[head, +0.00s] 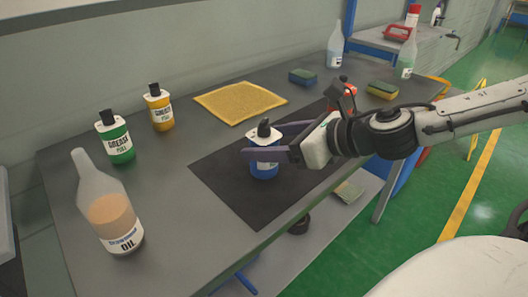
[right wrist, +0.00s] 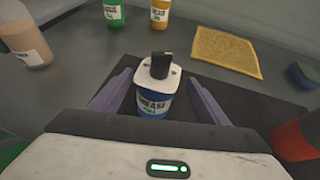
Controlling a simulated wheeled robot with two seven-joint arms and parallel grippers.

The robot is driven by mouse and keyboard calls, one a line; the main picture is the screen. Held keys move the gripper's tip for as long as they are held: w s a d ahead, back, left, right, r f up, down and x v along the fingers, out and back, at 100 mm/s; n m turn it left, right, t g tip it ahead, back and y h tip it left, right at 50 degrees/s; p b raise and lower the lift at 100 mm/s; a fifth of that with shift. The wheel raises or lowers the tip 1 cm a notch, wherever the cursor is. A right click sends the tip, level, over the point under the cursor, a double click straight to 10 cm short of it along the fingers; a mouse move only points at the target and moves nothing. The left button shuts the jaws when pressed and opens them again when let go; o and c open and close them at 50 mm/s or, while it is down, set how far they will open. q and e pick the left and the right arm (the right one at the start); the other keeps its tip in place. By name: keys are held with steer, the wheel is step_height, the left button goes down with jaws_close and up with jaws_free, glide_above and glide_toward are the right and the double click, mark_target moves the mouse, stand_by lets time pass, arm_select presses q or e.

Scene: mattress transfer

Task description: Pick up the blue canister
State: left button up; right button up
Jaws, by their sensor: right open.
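The blue canister (head: 264,168), with a white top, black cap and grease label, stands upright on a black mat (head: 232,190) on the grey table. My right gripper (head: 262,138) comes in from the right and is open, with one finger on each side of the canister. In the right wrist view the canister (right wrist: 153,100) stands between the two purple-grey fingers (right wrist: 155,92), with a small gap visible on each side. The near finger covers part of the canister in the head view. My left gripper is not in view.
A green bottle (head: 115,137), a yellow bottle (head: 159,107) and an oil bottle (head: 110,215) stand to the left. A yellow cloth (head: 240,101) lies behind the mat. A red object (head: 342,92) and sponges (head: 302,76) are at the back right.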

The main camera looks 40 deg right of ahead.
steer(key=shift+w+a+f, duration=0.2)
steer(key=shift+w+a, duration=0.05)
steer(key=shift+w, duration=0.2)
steer(key=shift+x, duration=0.8)
steer(key=shift+b+x, duration=0.6)
steer(key=shift+x, duration=0.25)
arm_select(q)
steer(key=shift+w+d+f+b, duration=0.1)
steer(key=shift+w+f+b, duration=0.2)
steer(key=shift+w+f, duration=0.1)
arm_select(e)
steer(key=shift+w+a+f, duration=0.2)
steer(key=shift+w, duration=0.15)
steer(key=c, duration=1.3)
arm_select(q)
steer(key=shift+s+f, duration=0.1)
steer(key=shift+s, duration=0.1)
arm_select(e)
steer(key=shift+r, duration=0.1)
steer(key=shift+c, duration=0.4)
